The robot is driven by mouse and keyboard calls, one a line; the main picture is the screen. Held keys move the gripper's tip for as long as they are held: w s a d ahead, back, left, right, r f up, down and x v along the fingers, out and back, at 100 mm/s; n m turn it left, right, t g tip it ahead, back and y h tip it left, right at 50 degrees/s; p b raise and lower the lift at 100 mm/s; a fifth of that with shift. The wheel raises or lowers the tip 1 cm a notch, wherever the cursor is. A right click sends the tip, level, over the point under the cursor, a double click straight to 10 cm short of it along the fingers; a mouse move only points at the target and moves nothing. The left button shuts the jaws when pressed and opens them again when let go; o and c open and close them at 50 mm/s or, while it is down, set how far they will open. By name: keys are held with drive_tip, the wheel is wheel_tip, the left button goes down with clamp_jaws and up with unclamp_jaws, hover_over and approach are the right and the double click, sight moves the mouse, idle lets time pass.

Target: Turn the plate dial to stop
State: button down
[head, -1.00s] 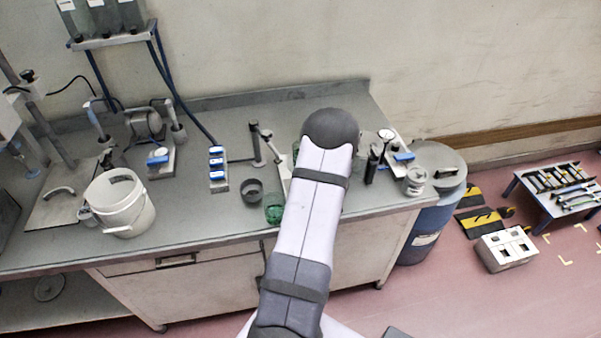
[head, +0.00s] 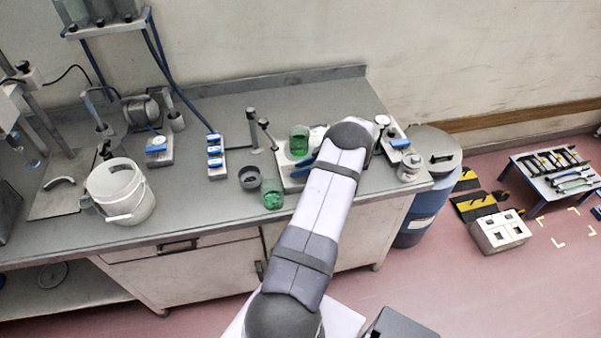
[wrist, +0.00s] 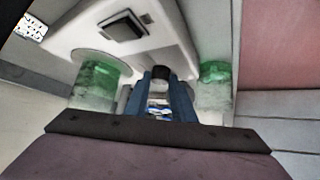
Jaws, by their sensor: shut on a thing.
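The plate unit (head: 288,181) is a pale body on the bench, partly behind my arm, with a beaker of green liquid (head: 299,140) at its back. In the wrist view its pale housing (wrist: 165,35) fills the top and carries a dark rectangle (wrist: 123,27). My gripper (wrist: 160,84) has blue fingers closed around a small dark-topped dial (wrist: 160,72). The dial's markings and pointer are hidden. In the head view my forearm hides most of the gripper and the dial.
A second green beaker (head: 272,194) stands on the bench in front, close to the plate unit, beside a dark cup (head: 249,177). The wrist view shows green beakers on both sides of the fingers. A white bucket (head: 121,192) is at left. A blue drum (head: 428,200) stands right of the bench.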

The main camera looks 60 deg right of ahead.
drive_tip(key=shift+w, duration=0.1)
idle(0.3)
drive_tip(key=c, duration=1.5)
unclamp_jaws()
drive_tip(key=shift+s+d+r+b, duration=0.15)
drive_tip(key=shift+s+r+b, duration=0.25)
drive_tip(key=shift+s+b, duration=0.15)
drive_tip(key=shift+b+v, duration=1.2)
drive_tip(key=shift+v, duration=1.85)
drive_tip(key=shift+w+r, duration=0.1)
